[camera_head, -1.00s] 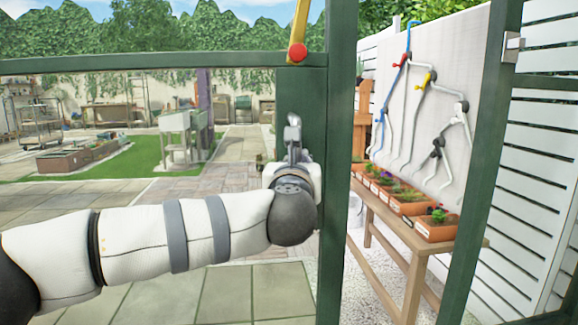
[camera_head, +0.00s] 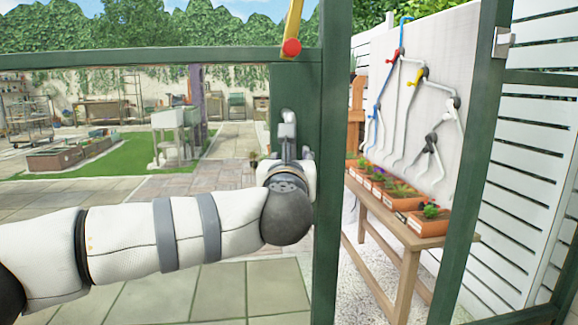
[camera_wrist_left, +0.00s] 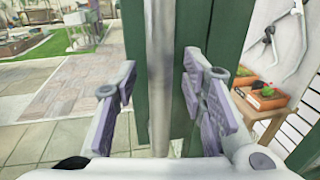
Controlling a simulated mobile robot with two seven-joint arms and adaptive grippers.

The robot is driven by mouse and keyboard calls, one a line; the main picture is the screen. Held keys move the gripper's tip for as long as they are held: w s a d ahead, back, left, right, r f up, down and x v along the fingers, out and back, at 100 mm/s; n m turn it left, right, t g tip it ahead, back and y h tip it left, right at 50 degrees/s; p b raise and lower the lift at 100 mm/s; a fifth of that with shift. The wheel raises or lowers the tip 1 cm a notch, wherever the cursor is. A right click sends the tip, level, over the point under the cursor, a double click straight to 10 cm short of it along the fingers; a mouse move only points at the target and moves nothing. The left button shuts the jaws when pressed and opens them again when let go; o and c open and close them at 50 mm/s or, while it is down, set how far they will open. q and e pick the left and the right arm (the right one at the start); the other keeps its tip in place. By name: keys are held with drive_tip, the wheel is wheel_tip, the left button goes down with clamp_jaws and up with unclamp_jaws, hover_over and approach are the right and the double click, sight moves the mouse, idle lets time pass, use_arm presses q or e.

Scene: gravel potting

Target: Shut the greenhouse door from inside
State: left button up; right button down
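The green-framed greenhouse door (camera_head: 329,160) stands ajar. A wide gap separates its right edge from the green post (camera_head: 478,150) on the right, which carries a small metal plate (camera_head: 503,42). My left gripper (camera_head: 287,135) is at the green panel beside the door's edge stile. In the left wrist view, my left gripper's pads (camera_wrist_left: 163,95) stand on either side of a vertical grey metal bar (camera_wrist_left: 160,50), which looks like the door handle. Gaps show between the pads and the bar, so the gripper is open around it. My right gripper is out of view.
A yellow bar with a red knob (camera_head: 291,47) hangs above the gripper. Paving and lawn (camera_head: 120,160) lie beyond the door.

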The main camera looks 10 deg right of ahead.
use_arm(q)
drive_tip(key=v, duration=1.1)
drive_tip(key=shift+s+a, duration=0.1)
drive_tip(key=shift+s, duration=0.05)
